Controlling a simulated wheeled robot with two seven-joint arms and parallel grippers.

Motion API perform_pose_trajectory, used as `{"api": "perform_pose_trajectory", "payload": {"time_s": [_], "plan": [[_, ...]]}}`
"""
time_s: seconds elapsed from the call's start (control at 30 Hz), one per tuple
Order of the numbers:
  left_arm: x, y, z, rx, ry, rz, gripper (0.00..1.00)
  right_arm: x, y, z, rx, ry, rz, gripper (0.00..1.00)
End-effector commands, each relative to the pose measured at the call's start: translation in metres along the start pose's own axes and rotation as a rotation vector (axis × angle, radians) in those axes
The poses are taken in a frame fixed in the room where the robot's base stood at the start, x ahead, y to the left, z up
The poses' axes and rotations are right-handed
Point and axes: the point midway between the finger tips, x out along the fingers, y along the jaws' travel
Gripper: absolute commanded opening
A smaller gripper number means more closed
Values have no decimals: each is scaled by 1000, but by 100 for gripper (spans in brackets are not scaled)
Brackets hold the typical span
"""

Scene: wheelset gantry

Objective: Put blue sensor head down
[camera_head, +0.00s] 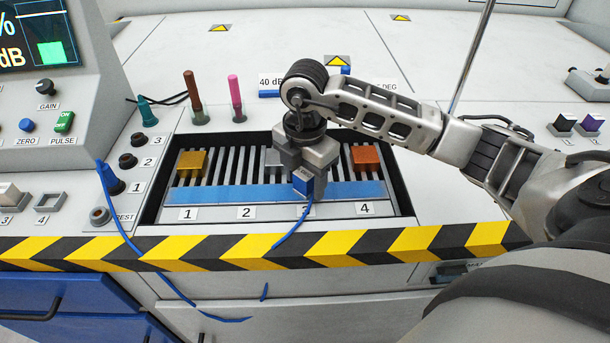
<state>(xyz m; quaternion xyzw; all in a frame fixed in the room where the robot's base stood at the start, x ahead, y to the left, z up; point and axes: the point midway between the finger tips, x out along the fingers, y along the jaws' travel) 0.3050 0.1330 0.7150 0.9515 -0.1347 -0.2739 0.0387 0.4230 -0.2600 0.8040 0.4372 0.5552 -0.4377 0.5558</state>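The blue sensor head (304,186) is a small blue block with a blue cable (288,235). My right gripper (309,170) points down over the rack and is shut on it. I cannot tell whether the head touches the strip. The cable runs over the striped front edge and back up to a blue plug (112,181) on the left. My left gripper is not in view.
The slotted rack (153,205) holds a gold block (190,163) at 1, a grey block (272,158) partly behind my gripper, and a copper block (366,157) at 4. Brown (193,92) and pink (235,94) probes stand behind it. A control panel (90,110) rises at left.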

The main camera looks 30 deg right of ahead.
Motion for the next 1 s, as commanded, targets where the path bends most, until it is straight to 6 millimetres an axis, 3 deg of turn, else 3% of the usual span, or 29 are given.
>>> {"api": "perform_pose_trajectory", "payload": {"time_s": [0.17, 0.33, 0.8, 1.0], "plan": [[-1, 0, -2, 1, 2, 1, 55, -1, 0, 0, 0, 0, 0, 54], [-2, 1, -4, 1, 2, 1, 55, -14, 1, 0, 0, 0, 4, 54], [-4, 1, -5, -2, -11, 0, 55, -108, 1, 0, 0, -2, 4, 54], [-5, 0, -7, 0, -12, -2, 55, -124, 0, 0, 1, -1, 1, 54]]}}
